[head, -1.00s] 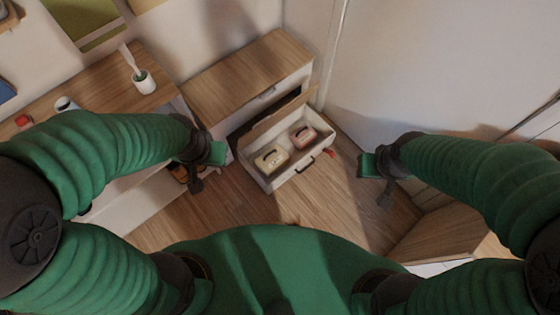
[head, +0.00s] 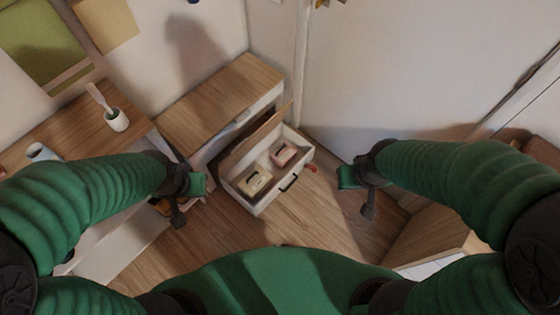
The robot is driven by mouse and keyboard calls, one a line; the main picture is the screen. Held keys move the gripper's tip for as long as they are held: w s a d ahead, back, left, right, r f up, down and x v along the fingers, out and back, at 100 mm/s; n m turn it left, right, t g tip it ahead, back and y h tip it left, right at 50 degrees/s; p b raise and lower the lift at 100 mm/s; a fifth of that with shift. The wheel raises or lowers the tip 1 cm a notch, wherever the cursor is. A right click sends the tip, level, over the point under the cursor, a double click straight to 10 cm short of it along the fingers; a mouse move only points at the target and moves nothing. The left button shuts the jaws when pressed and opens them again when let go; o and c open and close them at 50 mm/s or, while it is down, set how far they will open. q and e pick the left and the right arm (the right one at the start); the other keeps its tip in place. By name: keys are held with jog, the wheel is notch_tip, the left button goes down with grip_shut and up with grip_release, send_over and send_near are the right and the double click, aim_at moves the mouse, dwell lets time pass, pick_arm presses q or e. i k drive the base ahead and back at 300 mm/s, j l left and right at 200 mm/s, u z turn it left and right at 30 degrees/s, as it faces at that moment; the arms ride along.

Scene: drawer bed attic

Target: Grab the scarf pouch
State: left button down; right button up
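Two small pouch-like things lie side by side in the open lower drawer (head: 262,206) of the wooden-topped cabinet. One is a cream pouch (head: 254,182) with a dark handle mark; the other is a pinkish pouch (head: 284,153). I cannot tell which is the scarf pouch. My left gripper (head: 192,198) is left of the drawer, apart from it. My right gripper (head: 357,192) is right of the drawer, also apart from it. Neither holds a visible object, and their finger gaps are unclear.
The cabinet (head: 222,98) stands behind the drawer against the wall. A desk (head: 85,126) at left bears a white cup with a brush (head: 116,120) and a mug (head: 40,152). A small red item (head: 312,168) is by the drawer's right corner. Wooden floor (head: 300,222) is clear in front.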

aim_at(285, 154)
jog(key=i+u, duration=0.75)
jog(key=i+l, duration=0.05)
